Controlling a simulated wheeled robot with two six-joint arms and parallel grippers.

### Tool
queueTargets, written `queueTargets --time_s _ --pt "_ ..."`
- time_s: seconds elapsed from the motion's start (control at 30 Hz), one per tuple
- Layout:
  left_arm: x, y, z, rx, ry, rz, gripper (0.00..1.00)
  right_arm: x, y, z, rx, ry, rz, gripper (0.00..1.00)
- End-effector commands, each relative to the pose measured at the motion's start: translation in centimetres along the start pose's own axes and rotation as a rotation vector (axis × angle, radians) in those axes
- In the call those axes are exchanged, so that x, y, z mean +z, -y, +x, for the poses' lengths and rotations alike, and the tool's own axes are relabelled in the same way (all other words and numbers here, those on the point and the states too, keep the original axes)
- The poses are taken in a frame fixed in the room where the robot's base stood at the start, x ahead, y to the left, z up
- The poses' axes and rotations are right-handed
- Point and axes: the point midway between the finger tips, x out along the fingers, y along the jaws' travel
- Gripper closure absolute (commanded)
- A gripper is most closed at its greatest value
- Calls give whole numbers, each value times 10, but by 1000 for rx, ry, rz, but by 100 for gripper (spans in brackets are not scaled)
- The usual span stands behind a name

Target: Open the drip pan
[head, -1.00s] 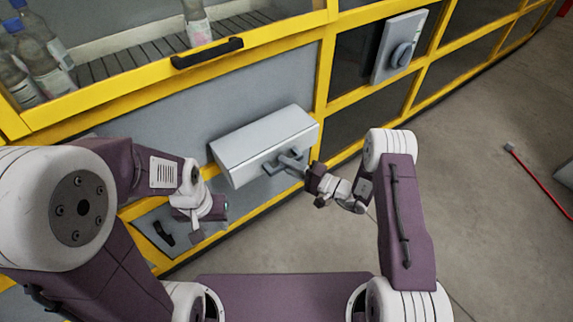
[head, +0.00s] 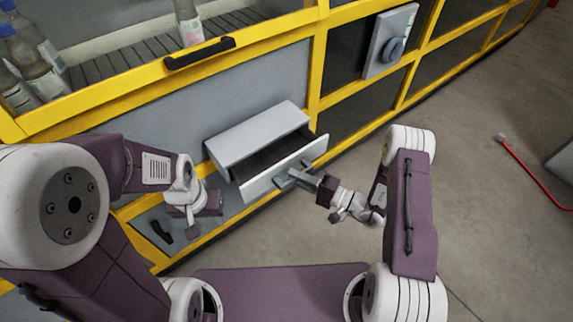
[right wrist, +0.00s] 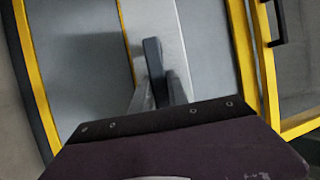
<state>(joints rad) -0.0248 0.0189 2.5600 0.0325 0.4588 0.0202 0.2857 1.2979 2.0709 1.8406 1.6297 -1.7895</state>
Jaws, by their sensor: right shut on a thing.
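The drip pan (head: 284,167) is a grey drawer in a light grey box housing (head: 254,131) on the yellow-framed machine. It stands partly pulled out, and its dark inside shows. My right gripper (head: 293,178) is at the front of the pan and shut on its handle. In the right wrist view the dark handle (right wrist: 153,58) stands between the fingers (right wrist: 160,92). My left gripper (head: 205,212) hangs in front of the machine, left of the pan and apart from it. Its fingers are too small to tell.
A black bar handle (head: 200,53) sits on the yellow frame above. Bottles (head: 188,24) stand on the slatted conveyor behind it. A grey box with a knob (head: 390,42) is at the upper right. Free floor lies right of my right arm, with a red-handled tool (head: 530,172) on it.

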Motion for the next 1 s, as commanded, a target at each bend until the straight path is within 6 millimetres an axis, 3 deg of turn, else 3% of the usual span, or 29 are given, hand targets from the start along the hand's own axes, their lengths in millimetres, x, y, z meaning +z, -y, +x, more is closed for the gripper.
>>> queueTargets --time_s 0.1,0.4,0.43,0.5,0.83,1.0 --pt "0 0 -1 0 0 0 64 4 -1 -9 2 -3 2 100" --pt "0 0 -1 0 0 0 64 4 -1 -10 0 -2 1 100" --pt "0 0 -1 0 0 0 64 4 -1 -10 0 -2 1 72" --pt "0 0 -1 0 0 0 64 4 -1 -10 0 -2 1 58" --pt "0 0 -2 0 0 0 64 4 0 -12 -2 -3 0 58" --pt "0 0 -4 0 0 0 64 3 1 -38 -2 -9 2 58"
